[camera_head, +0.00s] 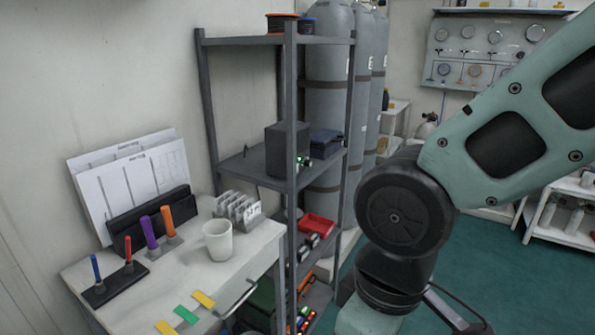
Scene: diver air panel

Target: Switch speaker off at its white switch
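A dark grey box (287,150) stands on the middle shelf of the metal rack. It may be the speaker, but I cannot tell for sure. I can make out no white switch on it; its right side is partly behind a rack post. My arm crosses the right half of the view, with its black joint to the right of the rack.
The grey rack (290,90) stands beside tall gas cylinders (328,85). At left, a white desk (190,262) holds a white mug (218,240), markers and papers. A gauge panel (475,50) hangs on the back wall. Green floor (535,285) is clear at right.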

